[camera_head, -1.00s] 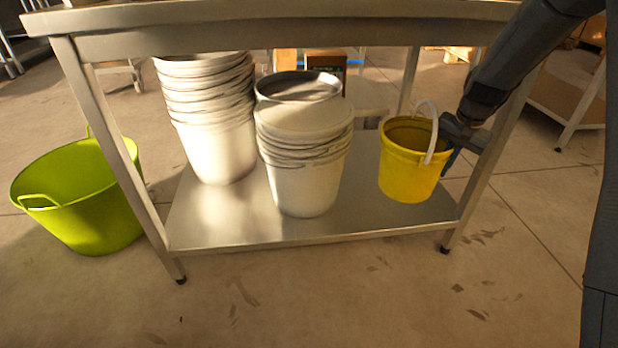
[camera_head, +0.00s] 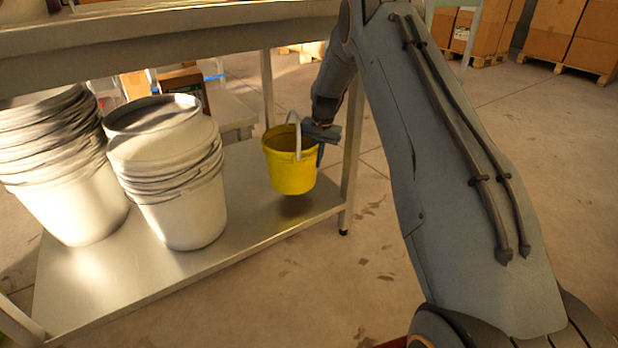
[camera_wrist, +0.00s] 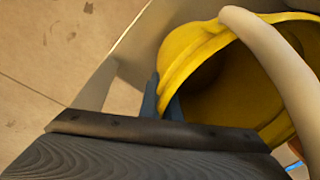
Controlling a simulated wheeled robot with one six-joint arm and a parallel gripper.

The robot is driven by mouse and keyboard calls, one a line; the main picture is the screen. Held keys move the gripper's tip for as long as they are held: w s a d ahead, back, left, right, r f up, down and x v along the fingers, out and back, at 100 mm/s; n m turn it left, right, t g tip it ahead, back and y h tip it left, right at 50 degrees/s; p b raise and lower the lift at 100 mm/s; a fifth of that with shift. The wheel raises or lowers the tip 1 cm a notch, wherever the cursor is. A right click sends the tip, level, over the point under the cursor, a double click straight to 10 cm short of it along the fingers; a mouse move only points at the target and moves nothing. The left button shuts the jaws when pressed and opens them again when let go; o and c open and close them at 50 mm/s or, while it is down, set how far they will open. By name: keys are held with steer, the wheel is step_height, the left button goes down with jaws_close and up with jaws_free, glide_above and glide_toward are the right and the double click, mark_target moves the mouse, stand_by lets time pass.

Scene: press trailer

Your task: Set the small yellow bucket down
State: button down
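The small yellow bucket (camera_head: 288,172) is upright with its pale handle raised, over the right end of the table's steel lower shelf (camera_head: 232,238). A dark shadow lies under it, and it looks a little above the shelf. My gripper (camera_head: 320,150) reaches it from the right. In the wrist view my gripper (camera_wrist: 162,104) has one blue finger outside the rim and one inside, closed on the wall of the yellow bucket (camera_wrist: 190,48). The handle crosses over the bucket's mouth there. The bucket's far underside is hidden.
Two stacks of white buckets, a nearer one (camera_head: 185,210) and one at the left (camera_head: 70,200), stand on the shelf. The tabletop (camera_head: 180,35) is above, and a table leg (camera_head: 352,150) stands right of the bucket. Cartons (camera_head: 585,35) are far right.

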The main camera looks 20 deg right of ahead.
step_height(320, 180, down, 6)
steer(key=b, duration=0.2)
steer(key=shift+f, duration=0.25)
steer(key=c, duration=2)
jaws_free()
step_height(320, 180, up, 12)
steer(key=s+p, duration=0.2)
steer(key=p, duration=0.2)
steer(key=shift+d+p, duration=0.3)
steer(key=shift+p, duration=0.1)
